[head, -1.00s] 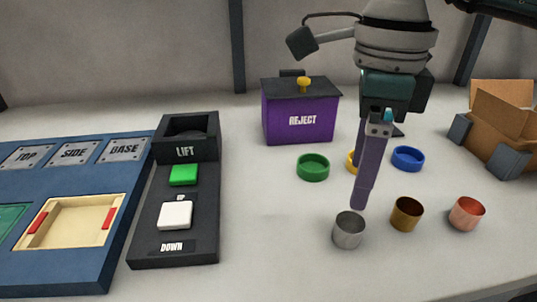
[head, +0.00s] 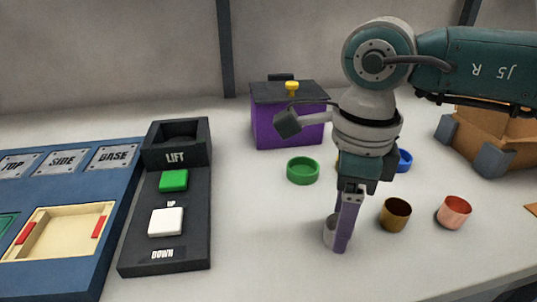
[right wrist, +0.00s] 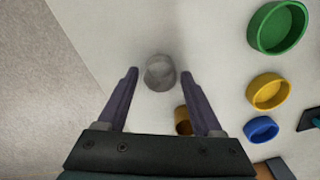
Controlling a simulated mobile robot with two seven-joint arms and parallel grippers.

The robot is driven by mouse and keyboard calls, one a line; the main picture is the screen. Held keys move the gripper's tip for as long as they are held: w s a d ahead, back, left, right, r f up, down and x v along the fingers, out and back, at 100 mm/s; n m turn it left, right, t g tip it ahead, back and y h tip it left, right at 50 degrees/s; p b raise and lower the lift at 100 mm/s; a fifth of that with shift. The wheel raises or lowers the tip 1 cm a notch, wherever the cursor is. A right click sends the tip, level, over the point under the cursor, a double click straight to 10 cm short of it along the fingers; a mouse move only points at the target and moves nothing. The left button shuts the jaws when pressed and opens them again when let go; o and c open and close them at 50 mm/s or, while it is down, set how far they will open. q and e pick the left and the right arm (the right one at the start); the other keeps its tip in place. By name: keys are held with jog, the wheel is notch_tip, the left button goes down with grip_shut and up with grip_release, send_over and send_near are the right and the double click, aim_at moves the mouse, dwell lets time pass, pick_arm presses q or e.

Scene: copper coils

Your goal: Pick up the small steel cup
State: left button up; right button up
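The small steel cup (head: 328,231) stands upright on the table, partly hidden behind a purple finger of my right gripper (head: 342,245). In the right wrist view the steel cup (right wrist: 160,73) lies between the tips of the two spread fingers of my right gripper (right wrist: 159,76), with a gap on each side. The right gripper is open and points down at the cup, holding nothing. My left gripper is not in view.
A brown cup (head: 395,215) and a copper cup (head: 454,211) stand to the right. Behind are a green ring dish (head: 303,171), a blue one (head: 404,160) and a purple reject box (head: 266,127). The lift panel (head: 130,245) is left, a cardboard box (head: 483,135) right.

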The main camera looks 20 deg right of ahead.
grip_shut()
dwell(0.3)
jog(key=shift+r, duration=0.1)
